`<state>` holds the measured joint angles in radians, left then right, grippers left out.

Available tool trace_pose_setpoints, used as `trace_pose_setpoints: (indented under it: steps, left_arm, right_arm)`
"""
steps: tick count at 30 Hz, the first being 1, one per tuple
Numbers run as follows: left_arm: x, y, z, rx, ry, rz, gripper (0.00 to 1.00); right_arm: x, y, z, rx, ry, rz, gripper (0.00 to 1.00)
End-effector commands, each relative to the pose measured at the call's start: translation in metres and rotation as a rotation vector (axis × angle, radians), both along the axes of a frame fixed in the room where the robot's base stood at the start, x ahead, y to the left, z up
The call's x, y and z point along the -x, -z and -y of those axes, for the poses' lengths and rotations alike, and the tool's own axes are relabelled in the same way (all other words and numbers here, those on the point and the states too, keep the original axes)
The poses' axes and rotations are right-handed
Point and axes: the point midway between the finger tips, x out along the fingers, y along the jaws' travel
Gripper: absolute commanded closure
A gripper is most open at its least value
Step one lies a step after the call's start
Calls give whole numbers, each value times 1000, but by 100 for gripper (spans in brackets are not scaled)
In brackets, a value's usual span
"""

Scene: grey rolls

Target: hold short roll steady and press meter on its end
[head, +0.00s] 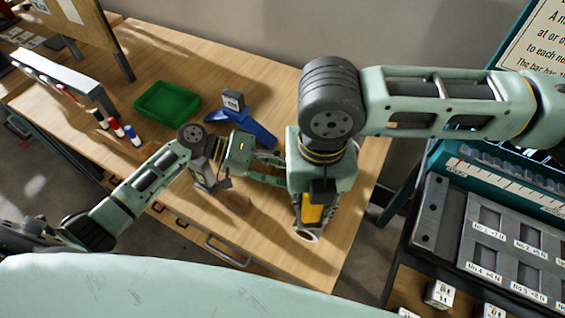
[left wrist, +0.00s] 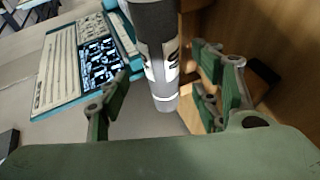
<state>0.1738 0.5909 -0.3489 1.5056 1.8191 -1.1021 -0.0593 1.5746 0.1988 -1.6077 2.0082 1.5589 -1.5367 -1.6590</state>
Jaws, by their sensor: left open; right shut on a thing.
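My right gripper (head: 311,200) reaches down over the front right of the wooden table and is shut on the meter, a dark and yellow block (head: 312,213). A pale round shape (head: 307,236) shows just below the meter; whether they touch is unclear. My left gripper (head: 272,170) is open and comes in from the left, beside the right gripper. In the left wrist view a grey cylinder with pale markings and a white band (left wrist: 158,50), apparently the short roll, lies between the spread fingers (left wrist: 165,105). I cannot tell whether the fingers touch it.
A green tray (head: 168,103), several small coloured-ended cylinders (head: 115,127) and a blue stand (head: 250,128) with a grey block (head: 233,101) are farther back on the table (head: 190,55). A teal board with a metal rack (head: 515,240) stands to the right.

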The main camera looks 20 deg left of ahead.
Motion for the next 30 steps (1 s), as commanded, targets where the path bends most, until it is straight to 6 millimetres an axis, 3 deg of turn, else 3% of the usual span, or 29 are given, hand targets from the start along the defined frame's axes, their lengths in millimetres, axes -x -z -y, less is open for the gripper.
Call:
trace_pose_setpoints:
  steps: [15, 21, 30]
  left_arm:
    - [-20, 31, 83, 1, -3, 0, 41]
    - [-23, 37, 98, 1, -4, 1, 41]
    - [-24, 38, 100, 0, -4, 1, 41]
  right_arm:
    - [0, 0, 0, -1, 0, 1, 100]
    - [0, 0, 0, 0, 0, 1, 100]
    - [0, 0, 0, 0, 0, 1, 100]
